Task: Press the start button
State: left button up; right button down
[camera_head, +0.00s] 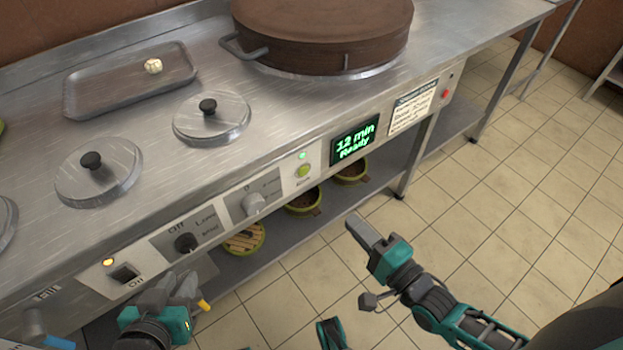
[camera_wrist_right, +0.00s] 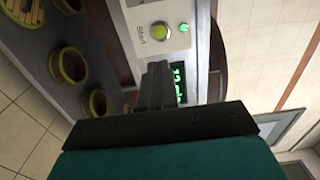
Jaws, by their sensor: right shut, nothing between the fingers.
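The start button (camera_head: 303,171) is a round yellow-green button on the light front panel, left of the display (camera_head: 354,141) reading "12 min Ready". A lit green lamp (camera_head: 302,155) sits just above it. In the right wrist view the start button (camera_wrist_right: 160,31) shows with its "Start" label, beyond my fingertips. My right gripper (camera_head: 360,232) is shut and empty, in front of the panel, to the right of and below the button, apart from it. In the right wrist view its fingers (camera_wrist_right: 158,72) partly cover the display. My left gripper (camera_head: 180,286) is low at the panel's left part; its opening is unclear.
The panel also has a grey knob (camera_head: 253,203), a dark knob (camera_head: 186,243), a rocker switch (camera_head: 124,273) and a red button (camera_head: 445,94). Above are lids, a tray (camera_head: 130,90) and a large brown pot (camera_head: 322,35). Green-rimmed bowls stand on the shelf below. The floor at right is clear.

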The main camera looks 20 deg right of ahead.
jog(key=b, duration=0.3)
send_near(304, 172)
jog(key=x, duration=0.6)
jog(key=shift+w+f, duration=0.1)
jog(key=shift+f, duration=0.1)
jog(key=shift+w, duration=0.2)
jog(key=shift+w+a, duration=0.1)
jog(key=shift+r, duration=0.1)
